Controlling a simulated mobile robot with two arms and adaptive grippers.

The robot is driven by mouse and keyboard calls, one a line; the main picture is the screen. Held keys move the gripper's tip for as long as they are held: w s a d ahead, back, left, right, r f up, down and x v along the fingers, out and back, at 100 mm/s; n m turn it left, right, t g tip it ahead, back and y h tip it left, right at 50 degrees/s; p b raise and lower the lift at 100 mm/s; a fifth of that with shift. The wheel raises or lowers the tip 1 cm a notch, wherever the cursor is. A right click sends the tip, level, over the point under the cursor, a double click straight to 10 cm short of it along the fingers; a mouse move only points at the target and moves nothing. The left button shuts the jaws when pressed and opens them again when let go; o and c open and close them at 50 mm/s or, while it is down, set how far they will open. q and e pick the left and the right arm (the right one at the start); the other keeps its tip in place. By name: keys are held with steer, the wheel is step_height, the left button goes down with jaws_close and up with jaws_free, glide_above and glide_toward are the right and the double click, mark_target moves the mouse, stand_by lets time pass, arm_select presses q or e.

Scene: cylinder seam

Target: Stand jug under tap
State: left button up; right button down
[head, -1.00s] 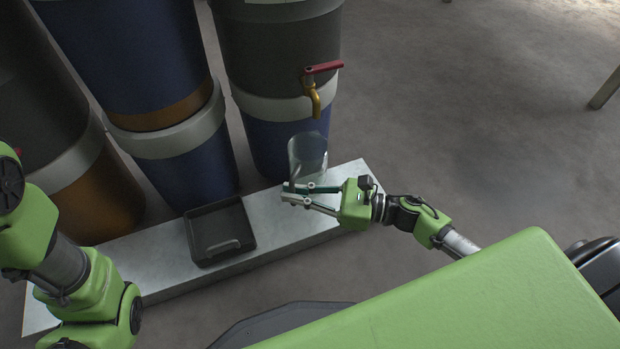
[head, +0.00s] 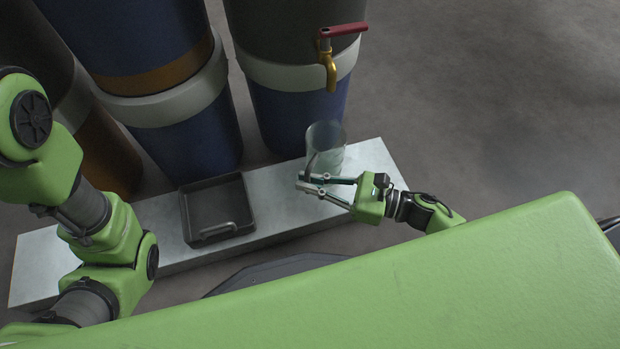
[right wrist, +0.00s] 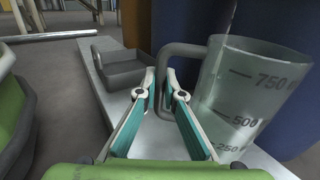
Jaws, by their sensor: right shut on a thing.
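The clear jug (head: 327,145) is upright over the right part of the pale bench (head: 270,205), below the tap in the head view. The brass tap (head: 328,72) with a red lever is on the right-hand barrel. My right gripper (head: 307,184) is shut on the jug's handle, which lies between the fingertips in the right wrist view (right wrist: 162,82). There the jug (right wrist: 245,95) shows marks for 250, 500 and 750. Whether its base touches the bench is unclear. My left arm shows at left, but its gripper is out of view.
A dark tray (head: 218,210) with a handle sits on the bench, left of the jug. Large barrels (head: 160,85) stand close behind the bench. Open concrete floor (head: 500,100) lies to the right.

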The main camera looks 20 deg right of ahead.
steer(key=shift+f, duration=0.15)
steer(key=c, duration=2.3)
jaws_free()
steer(key=shift+o, duration=0.7)
steer(key=shift+d+r, duration=0.15)
steer(key=shift+r, duration=0.1)
steer(key=p+v, duration=0.5)
steer(key=v, duration=0.7)
